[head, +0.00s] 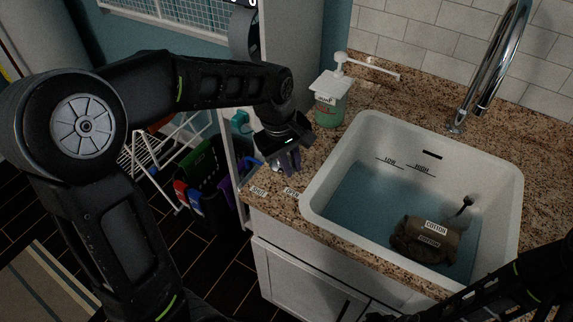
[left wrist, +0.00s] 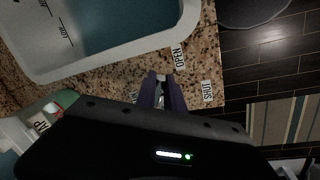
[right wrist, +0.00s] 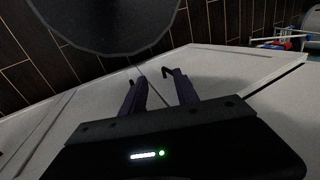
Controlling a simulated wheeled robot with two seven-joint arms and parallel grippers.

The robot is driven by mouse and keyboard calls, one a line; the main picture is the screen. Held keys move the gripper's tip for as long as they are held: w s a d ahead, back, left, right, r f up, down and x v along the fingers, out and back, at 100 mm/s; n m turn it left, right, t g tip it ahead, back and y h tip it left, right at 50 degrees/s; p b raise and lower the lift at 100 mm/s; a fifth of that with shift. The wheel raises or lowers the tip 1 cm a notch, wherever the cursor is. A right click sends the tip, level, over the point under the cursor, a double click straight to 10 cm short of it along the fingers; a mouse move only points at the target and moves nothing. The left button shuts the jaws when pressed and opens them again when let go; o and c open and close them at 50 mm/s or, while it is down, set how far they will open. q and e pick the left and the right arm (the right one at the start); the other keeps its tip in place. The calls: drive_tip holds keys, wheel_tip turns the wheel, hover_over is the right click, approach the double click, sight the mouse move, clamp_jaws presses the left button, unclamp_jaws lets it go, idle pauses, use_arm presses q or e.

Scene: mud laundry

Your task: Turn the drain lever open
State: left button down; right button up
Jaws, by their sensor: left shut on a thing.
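My left gripper (head: 289,166) is over the granite counter at the sink's left front corner, pointing down. In the left wrist view its purple fingers (left wrist: 161,88) are shut on a small grey metal piece, the drain lever (left wrist: 161,77), mostly hidden between them. The OPEN label (left wrist: 178,56) and the SHUT label (left wrist: 207,90) lie on the counter beside it. Which label the lever points to cannot be told. In the right wrist view my right gripper (right wrist: 160,92) has its fingers apart and empty, in front of the pale cabinet fronts.
The white sink (head: 313,196) holds bluish water (head: 355,200) and a brown bundle (head: 408,240) labelled COTTON. A green soap pump bottle (head: 331,105) stands behind my left gripper, and a chrome faucet (head: 492,65) rises at the back. A drying rack (head: 150,160) stands at left.

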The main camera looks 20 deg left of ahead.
use_arm(q)
drive_tip(key=shift+w+d+n, duration=0.1)
drive_tip(key=shift+w+n, duration=0.05)
drive_tip(key=shift+n, duration=0.15)
drive_tip(key=c, duration=1.5)
unclamp_jaws()
drive_tip(key=shift+o, duration=0.2)
drive_tip(key=shift+r, duration=0.15)
wheel_tip(320, 180, up, 8)
drive_tip(key=s, duration=0.1)
drive_tip(key=shift+s+a+f+b, duration=0.15)
drive_tip(key=shift+a+f+b, duration=0.1)
drive_tip(key=shift+a+b, duration=0.15)
